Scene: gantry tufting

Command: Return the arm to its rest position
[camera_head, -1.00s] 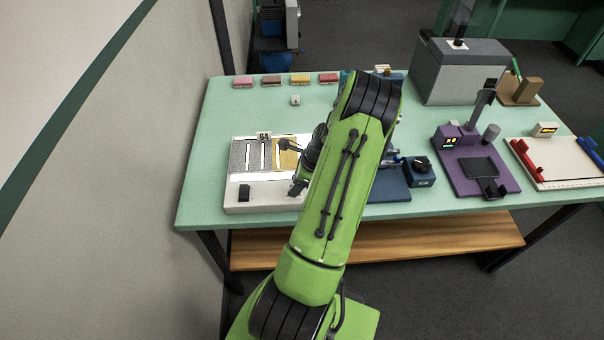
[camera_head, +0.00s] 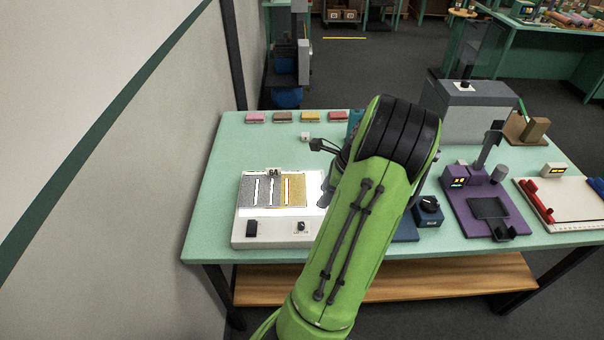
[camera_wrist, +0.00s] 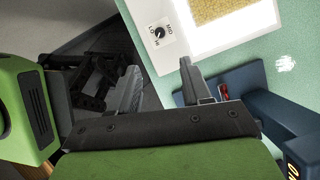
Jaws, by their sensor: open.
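My gripper (camera_head: 325,146) shows at the left of my green arm in the head view, above the table. In the wrist view my gripper (camera_wrist: 158,85) has its two grey fingers spread apart with nothing between them. The table (camera_head: 215,225) edge and the dark floor lie beyond the fingers there. My arm reaches up across the middle of the head view and hides part of the table behind it.
A white lit panel box (camera_head: 270,230) with grey and yellow swatches stands left of my arm. A blue device (camera_head: 428,212), a purple stand (camera_head: 490,195) and a white board (camera_head: 560,205) stand to the right. Coloured blocks (camera_head: 282,117) line the back. A wall (camera_head: 120,200) is at left.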

